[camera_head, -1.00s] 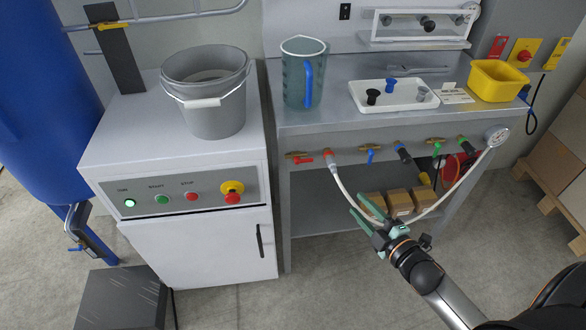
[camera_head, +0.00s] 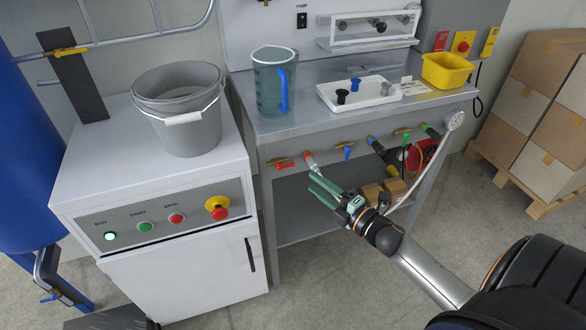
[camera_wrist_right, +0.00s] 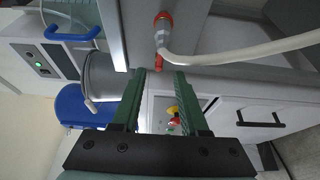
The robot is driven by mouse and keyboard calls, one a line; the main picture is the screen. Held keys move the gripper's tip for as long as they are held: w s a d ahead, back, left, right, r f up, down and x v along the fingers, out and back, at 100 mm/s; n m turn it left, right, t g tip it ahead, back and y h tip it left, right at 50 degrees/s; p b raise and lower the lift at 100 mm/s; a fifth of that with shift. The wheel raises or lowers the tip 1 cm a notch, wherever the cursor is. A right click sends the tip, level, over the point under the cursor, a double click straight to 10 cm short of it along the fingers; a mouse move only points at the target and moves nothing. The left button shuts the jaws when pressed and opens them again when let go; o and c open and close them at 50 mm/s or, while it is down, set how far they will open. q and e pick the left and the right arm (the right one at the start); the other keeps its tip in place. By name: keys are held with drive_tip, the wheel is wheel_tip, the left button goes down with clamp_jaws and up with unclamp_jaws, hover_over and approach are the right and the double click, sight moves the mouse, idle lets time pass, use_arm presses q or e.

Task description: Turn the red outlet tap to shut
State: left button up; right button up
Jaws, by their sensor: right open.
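The red outlet tap (camera_head: 285,166) is at the left end of the row of taps under the bench's front edge, its red lever roughly level. A hose with a red-ended connector (camera_head: 309,160) is just right of it. My right gripper (camera_head: 316,190) is open and empty, below and right of the tap and apart from it. In the right wrist view, the gripper's two green fingers (camera_wrist_right: 158,75) are spread, with a red part (camera_wrist_right: 159,63), seemingly the tap lever, beyond the tips near the hose connector (camera_wrist_right: 164,22). My left gripper is out of view.
A blue-handled tap (camera_head: 347,151) and other fittings continue to the right. The white hose hangs near my gripper. A control cabinet (camera_head: 190,275) stands left of the bench (camera_head: 300,125), which carries a jug (camera_head: 268,85), a white tray (camera_head: 385,98) and a yellow bin (camera_head: 447,72).

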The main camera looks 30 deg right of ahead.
sight(291, 165)
drive_tip(key=w, duration=0.3)
drive_tip(key=w+a, duration=0.1)
drive_tip(key=w, duration=0.4)
drive_tip(key=shift+w+a+b, duration=0.25)
drive_tip(key=shift+w+b, duration=0.1)
drive_tip(key=shift+b, duration=0.05)
clamp_jaws()
